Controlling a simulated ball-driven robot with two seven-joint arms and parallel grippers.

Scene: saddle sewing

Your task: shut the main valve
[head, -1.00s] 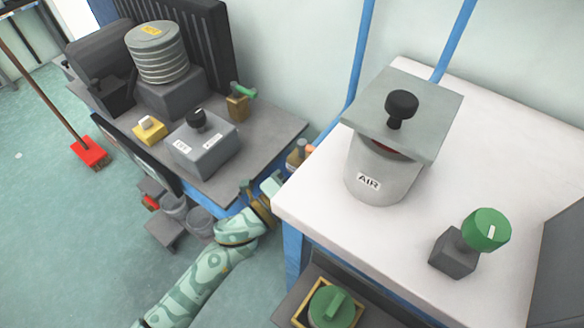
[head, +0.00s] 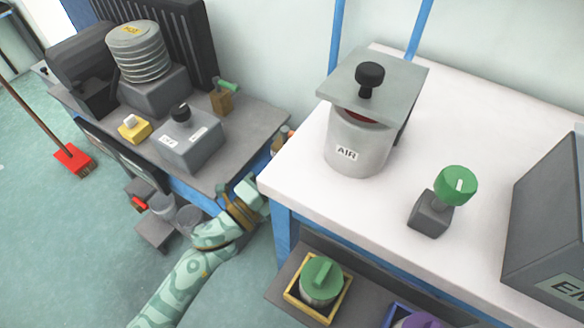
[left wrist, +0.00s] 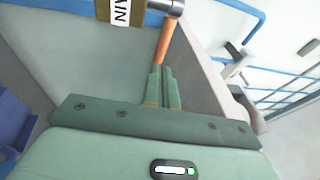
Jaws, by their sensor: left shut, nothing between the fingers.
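The main valve shows in the left wrist view as a brass-brown block (left wrist: 122,12) with a white label, partly cut off, reading "AIN". A grey metal end and an orange lever (left wrist: 165,42) reach down from it. My left gripper (left wrist: 160,82) is shut and empty, its green fingers pointing toward the lever's lower end. I cannot tell if they touch it. In the head view my left gripper (head: 252,192) is low between the two benches, its fingertips hard to make out. A small brass and orange part (head: 281,139) beyond it is mostly hidden by the white bench corner.
The white bench (head: 290,185) carries an AIR canister (head: 350,150) and a green-knobbed box (head: 432,214). The grey bench (head: 250,130) holds a black-knobbed box (head: 188,145) and a green-handled brass fitting (head: 222,98). A shelf below has a green-lidded pot (head: 321,282). Blue pipes rise behind.

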